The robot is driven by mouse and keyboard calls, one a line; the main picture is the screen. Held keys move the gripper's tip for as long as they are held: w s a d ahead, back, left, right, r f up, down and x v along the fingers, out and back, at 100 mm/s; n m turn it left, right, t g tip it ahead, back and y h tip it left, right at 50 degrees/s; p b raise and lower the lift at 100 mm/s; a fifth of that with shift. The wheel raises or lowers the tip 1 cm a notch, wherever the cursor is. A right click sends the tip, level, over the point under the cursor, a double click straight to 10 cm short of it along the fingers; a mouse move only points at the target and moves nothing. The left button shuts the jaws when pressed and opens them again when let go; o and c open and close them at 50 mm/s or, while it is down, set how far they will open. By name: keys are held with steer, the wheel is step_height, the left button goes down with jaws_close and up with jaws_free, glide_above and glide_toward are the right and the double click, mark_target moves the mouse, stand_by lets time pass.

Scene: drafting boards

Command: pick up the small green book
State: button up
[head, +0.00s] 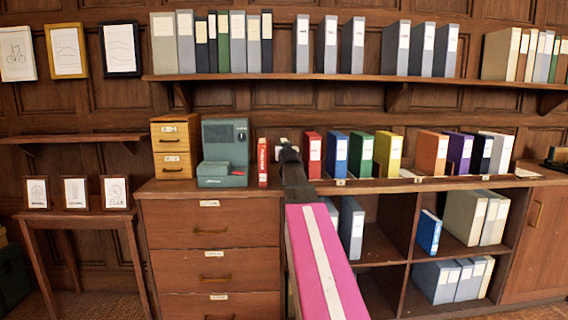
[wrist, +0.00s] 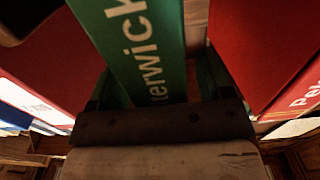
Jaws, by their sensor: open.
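The small green book (wrist: 155,45) stands upright in the wrist view, with white lettering ending in "erwick" on its spine. In the head view it is hidden behind my arm and gripper (head: 290,155), which are at the counter top. My gripper is open, with a dark finger on either side of the green book's near part in the wrist view. I cannot tell whether either finger touches it.
A red book (head: 263,162) stands left of my gripper and a red binder (head: 313,155) right of it. Blue (head: 335,155), green (head: 361,155) and yellow (head: 388,155) binders follow. A teal machine (head: 225,150) stands left. A shelf (head: 350,79) of binders hangs above.

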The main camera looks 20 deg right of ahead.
jaws_close()
steer(key=shift+r, duration=0.2)
